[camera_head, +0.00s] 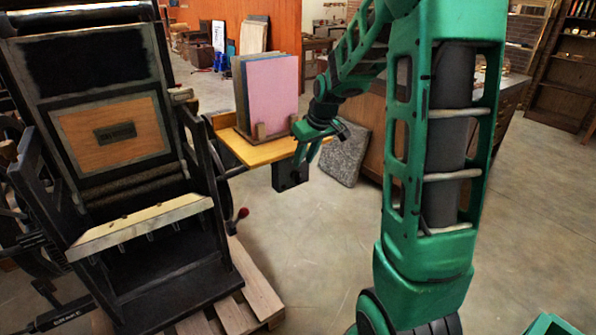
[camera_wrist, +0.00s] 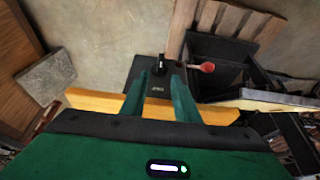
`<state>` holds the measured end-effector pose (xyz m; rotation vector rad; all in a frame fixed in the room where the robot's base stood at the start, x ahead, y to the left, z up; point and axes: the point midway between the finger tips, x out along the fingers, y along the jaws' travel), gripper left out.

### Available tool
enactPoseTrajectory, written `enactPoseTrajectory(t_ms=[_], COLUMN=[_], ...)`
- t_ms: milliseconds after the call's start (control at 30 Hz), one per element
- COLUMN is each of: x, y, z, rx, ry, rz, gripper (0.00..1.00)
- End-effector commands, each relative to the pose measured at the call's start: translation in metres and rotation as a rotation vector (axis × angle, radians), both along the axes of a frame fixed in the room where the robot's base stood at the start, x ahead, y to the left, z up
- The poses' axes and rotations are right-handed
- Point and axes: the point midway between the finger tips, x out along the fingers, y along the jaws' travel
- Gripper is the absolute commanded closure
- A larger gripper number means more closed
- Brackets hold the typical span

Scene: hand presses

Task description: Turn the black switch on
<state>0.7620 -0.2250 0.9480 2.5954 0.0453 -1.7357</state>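A black switch (camera_wrist: 160,62) sits on the face of a dark box (camera_wrist: 133,75) in the wrist view, with small pale lettering below it. The box also shows in the head view (camera_head: 290,176), hanging below a yellow shelf; the switch itself cannot be made out there. My gripper (camera_wrist: 161,76) has its two green fingers apart with nothing between them. In the picture the switch lies just beyond the fingertips, between their lines; whether they touch it I cannot tell. In the head view my gripper (camera_head: 307,153) is beside the shelf, above the box.
The yellow shelf (camera_head: 245,150) holds upright pink and grey boards (camera_head: 272,95). A large black hand press (camera_head: 110,125) stands at left on a wooden pallet (camera_head: 255,285). A red-knobbed handle (camera_head: 243,212) sticks out near the box. A grey slab (camera_head: 346,152) leans behind; open floor lies in front.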

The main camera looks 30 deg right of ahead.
Motion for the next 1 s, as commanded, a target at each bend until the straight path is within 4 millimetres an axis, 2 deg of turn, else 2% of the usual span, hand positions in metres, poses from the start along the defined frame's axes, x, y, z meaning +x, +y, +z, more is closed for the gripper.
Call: enactPoseTrajectory(t_ms=[100, 300, 500, 767, 900, 1000], x=[0.008, 0.018, 0.023, 0.023, 0.023, 0.023], y=[0.001, 0.001, 0.001, 0.001, 0.001, 0.001], z=[-0.021, -0.046, -0.056, -0.057, -0.057, -0.057], rx=[0.001, 0.001, 0.000, 0.000, 0.000, 0.000], ry=[0.003, 0.002, 0.000, 0.000, 0.000, 0.000], rz=[0.000, 0.000, 0.000, 0.000, 0.000, -0.001], gripper=[0.72, 0.72, 0.72, 0.72, 0.97, 0.97])
